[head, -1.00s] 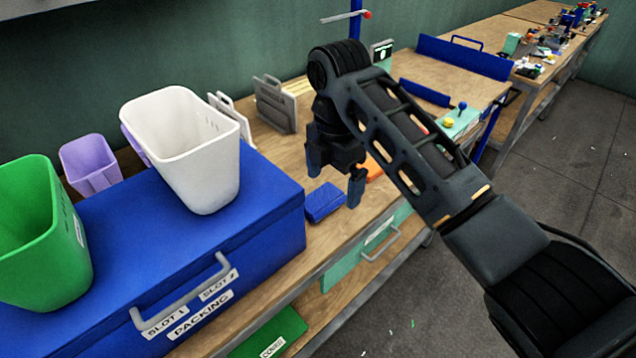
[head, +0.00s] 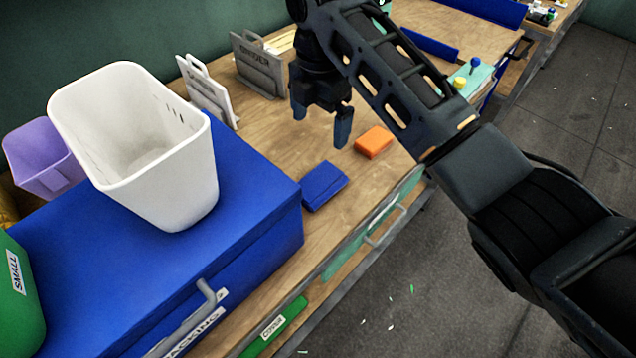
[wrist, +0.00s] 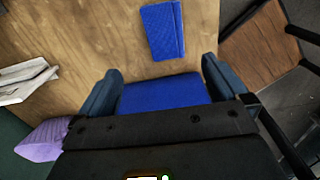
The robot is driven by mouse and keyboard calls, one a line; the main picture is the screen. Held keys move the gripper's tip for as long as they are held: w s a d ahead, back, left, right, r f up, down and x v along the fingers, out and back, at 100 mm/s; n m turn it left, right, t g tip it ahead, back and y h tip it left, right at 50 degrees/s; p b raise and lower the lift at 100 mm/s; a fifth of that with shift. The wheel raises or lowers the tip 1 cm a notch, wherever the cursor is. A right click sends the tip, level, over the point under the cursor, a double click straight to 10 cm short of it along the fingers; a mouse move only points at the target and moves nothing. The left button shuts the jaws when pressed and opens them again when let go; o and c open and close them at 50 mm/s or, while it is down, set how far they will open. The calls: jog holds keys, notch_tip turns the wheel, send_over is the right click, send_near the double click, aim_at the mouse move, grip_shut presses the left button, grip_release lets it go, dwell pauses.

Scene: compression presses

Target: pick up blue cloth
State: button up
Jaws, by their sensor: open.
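The blue cloth (head: 323,185) lies flat and folded on the wooden bench, close to the right side of the blue packing box. In the wrist view the cloth (wrist: 163,30) shows at the top, ahead of the fingertips and apart from them. My gripper (head: 321,117) points down above the bench, open and empty. In the wrist view its fingers (wrist: 162,68) stand wide apart, with a blue surface, seemingly the packing box, showing below between them.
The blue packing box (head: 255,235) carries a white bin (head: 190,175) and a green bin (head: 20,300). An orange block (head: 374,142) lies right of the cloth. Grey dividers (head: 258,65) stand at the back. A purple bin (head: 40,160) is at left. The bench's front edge is close.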

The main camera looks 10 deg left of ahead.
jog(key=b, duration=0.8)
send_over(320, 180)
jog(key=f, duration=0.8)
jog(key=shift+w+f, duration=0.25)
jog(key=shift+s+f+p, duration=0.15)
jog(key=shift+f+p, duration=0.15)
jog(key=shift+f, duration=1.65)
jog(key=shift+s+f+p, duration=0.15)
jog(key=shift+f+p, duration=0.1)
jog(key=shift+f, duration=1.65)
jog(key=c, duration=1.1)
